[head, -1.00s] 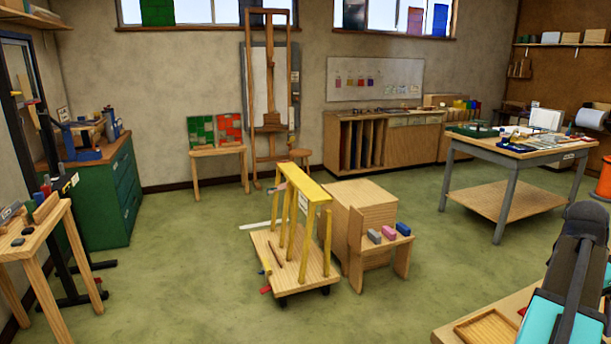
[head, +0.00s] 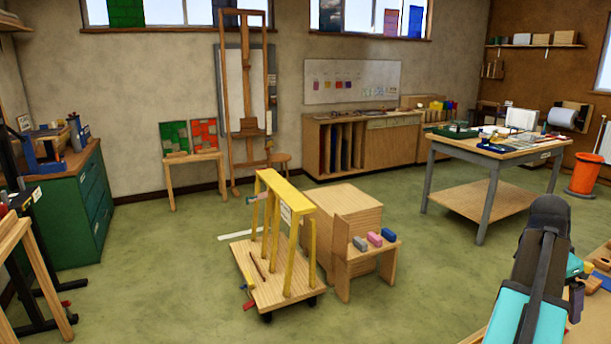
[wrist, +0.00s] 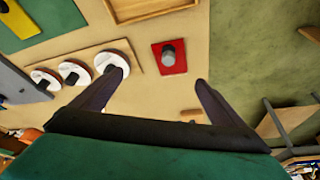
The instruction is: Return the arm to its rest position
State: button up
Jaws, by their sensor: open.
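My gripper (wrist: 160,78) shows in the wrist view with its two dark fingers spread apart and nothing between them. It is above a pale worktop (wrist: 225,60). A red block with a grey knob (wrist: 169,57) lies on the worktop, beyond the gap between the fingertips. In the head view my arm (head: 540,270) rises at the lower right, dark and turquoise.
Several round white pieces (wrist: 75,73) sit on a wooden strip at left, one partly behind a finger. A wooden tray (wrist: 150,12) lies beyond. In the head view, a yellow-framed cart (head: 275,285) and wooden box (head: 350,210) stand mid-floor, with open green floor (head: 420,280) to their right.

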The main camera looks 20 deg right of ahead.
jog(key=w+a+f+n+t+y, duration=0.1)
jog(key=w+a+f+n, duration=0.3)
jog(key=w+a+f, duration=0.7)
jog(key=w+a+f+n+t, duration=0.1)
jog(key=w+a+f+n, duration=0.55)
jog(key=w, duration=0.65)
jog(key=w+a+f+n+y, duration=0.1)
jog(key=w+a+f+n, duration=0.3)
jog(key=a, duration=0.6)
jog(key=w+a+f+y, duration=0.1)
jog(key=a+f, duration=0.5)
jog(key=a, duration=0.4)
jog(key=w+a+f+n, duration=0.3)
jog(key=a+f, duration=0.3)
jog(key=a, duration=0.3)
jog(key=s+a+f+n+y, duration=0.1)
jog(key=s+a+f+n, duration=0.15)
jog(key=a, duration=0.55)
jog(key=s+a+f+n, duration=0.15)
jog(key=a+f, duration=0.25)
jog(key=a, duration=0.4)
jog(key=s+f+g, duration=0.3)
jog(key=s+f, duration=0.6)
jog(key=s, duration=0.3)
jog(key=s+f+g, duration=0.3)
jog(key=s+f, duration=0.6)
jog(key=s, duration=0.4)
jog(key=shift+s+d+f, duration=0.2)
jog(key=shift+s+d, duration=0.05)
jog(key=shift+s, duration=0.05)
